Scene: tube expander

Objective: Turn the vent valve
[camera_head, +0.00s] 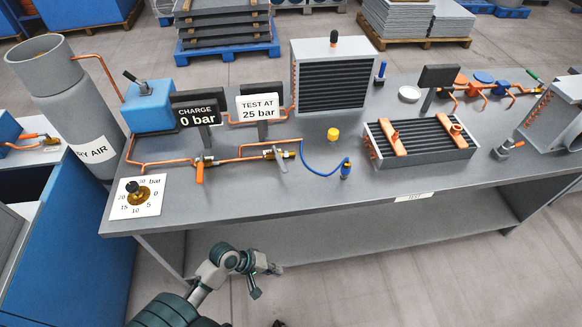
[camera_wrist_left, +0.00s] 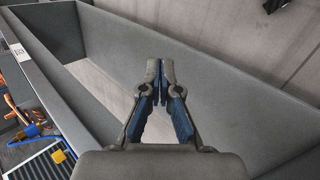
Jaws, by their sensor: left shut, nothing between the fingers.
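Two small valves sit on the orange copper pipe on the grey bench: one with an orange lever (camera_head: 199,173) and one with a grey lever (camera_head: 280,159). No label marks either as the vent. A dial with a black knob (camera_head: 133,188) stands at the bench's front left corner. My left gripper (camera_head: 262,278) is in front of the bench, below its top and apart from the valves. In the left wrist view its fingers (camera_wrist_left: 160,75) are together and empty.
Signs read "CHARGE 0 bar" (camera_head: 196,112) and "TEST AT 25 bar" (camera_head: 260,107). A blue hose (camera_head: 318,168) and a finned coil block (camera_head: 420,142) lie to the right. The bench's front edge and lower shelf (camera_head: 400,225) are close to my left gripper.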

